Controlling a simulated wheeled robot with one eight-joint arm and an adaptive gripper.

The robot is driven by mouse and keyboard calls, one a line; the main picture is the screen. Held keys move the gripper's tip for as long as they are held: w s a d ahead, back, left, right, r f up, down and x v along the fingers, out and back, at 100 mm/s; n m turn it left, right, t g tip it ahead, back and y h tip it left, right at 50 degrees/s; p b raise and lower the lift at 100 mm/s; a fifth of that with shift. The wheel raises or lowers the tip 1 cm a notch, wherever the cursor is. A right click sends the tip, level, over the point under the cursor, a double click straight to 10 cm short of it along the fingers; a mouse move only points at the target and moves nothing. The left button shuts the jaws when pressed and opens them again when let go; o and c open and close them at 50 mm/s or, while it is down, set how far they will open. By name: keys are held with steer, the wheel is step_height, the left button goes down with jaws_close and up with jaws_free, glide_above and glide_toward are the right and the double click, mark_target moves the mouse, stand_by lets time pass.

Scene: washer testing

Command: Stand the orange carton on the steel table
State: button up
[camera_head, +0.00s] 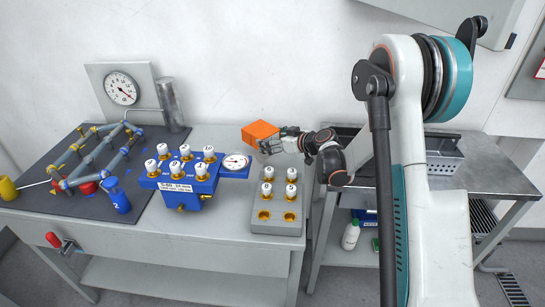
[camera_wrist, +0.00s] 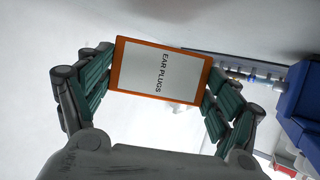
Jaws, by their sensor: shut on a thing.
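The orange carton (camera_head: 260,131) is held up in my gripper (camera_head: 284,140), near the wall and behind the blue valve block. In the wrist view the carton (camera_wrist: 160,70) shows a white face reading "EAR PLUGS" with an orange border, and it sits between both fingers of my gripper (camera_wrist: 160,75). The fingers are shut on its two ends. The steel table (camera_head: 485,172) stands at the right, beyond my arm, which hides part of it. The carton is to the left of that table, above the back of the grey bench.
The grey bench (camera_head: 150,232) carries a blue valve block (camera_head: 190,180), a grey block with white-capped valves (camera_head: 277,222), a pipe rig (camera_head: 95,160) and a gauge panel (camera_head: 121,91). A perforated metal tray (camera_head: 445,165) sits on the steel table. A white bottle (camera_head: 350,235) stands below.

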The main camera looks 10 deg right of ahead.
mark_target(273, 160)
steer(key=shift+f+b, duration=0.95)
steer(key=shift+f, duration=1.8)
steer(key=shift+r, duration=0.1)
steer(key=shift+s+f, duration=0.15)
steer(key=shift+f, duration=0.3)
